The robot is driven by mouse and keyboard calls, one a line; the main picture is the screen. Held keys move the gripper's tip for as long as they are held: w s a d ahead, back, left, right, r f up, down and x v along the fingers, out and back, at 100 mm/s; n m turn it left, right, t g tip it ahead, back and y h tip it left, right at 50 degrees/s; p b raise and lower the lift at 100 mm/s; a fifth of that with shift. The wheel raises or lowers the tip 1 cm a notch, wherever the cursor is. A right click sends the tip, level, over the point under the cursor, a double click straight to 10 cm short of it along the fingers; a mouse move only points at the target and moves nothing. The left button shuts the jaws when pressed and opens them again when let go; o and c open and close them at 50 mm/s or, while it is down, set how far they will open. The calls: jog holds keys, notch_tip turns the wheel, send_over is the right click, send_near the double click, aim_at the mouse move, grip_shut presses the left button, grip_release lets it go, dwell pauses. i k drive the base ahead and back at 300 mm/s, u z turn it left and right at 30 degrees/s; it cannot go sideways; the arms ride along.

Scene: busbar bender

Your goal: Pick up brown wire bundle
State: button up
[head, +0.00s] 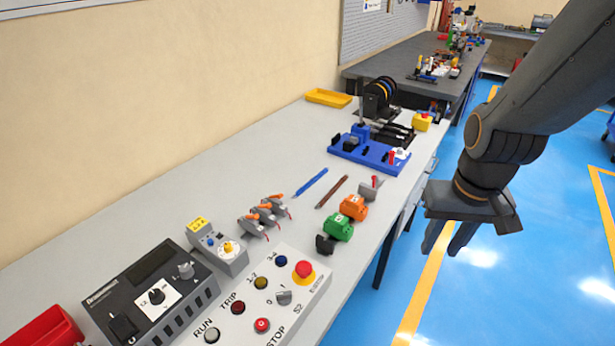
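The brown wire bundle (332,192) is a thin brown stick-like bundle lying flat on the grey workbench (180,193). It lies just right of a similar blue bundle (311,184), with a small gap between them. My gripper (448,243) hangs at the right, past the bench's front edge and over the blue floor. Its fingers point down, with a narrow gap seeming to show between them. I see nothing held there, but how far they are open is unclear from this angle. The brown bundle is in full view.
Orange (354,207) and green (339,228) blocks stand right of the bundle near the bench edge. Grey connectors with orange levers (266,212) lie to the left. A blue fixture (369,153) stands behind. A control panel (262,303) is in front.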

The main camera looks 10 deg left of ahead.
aim_at(325, 199)
jog(key=u, duration=0.3)
jog(key=i, duration=0.45)
jog(key=u, duration=0.3)
jog(key=k, duration=1.15)
jog(key=z, duration=0.9)
jog(key=i, duration=1.4)
jog(key=u, duration=0.8)
jog(key=i, duration=0.55)
jog(key=u, duration=0.45)
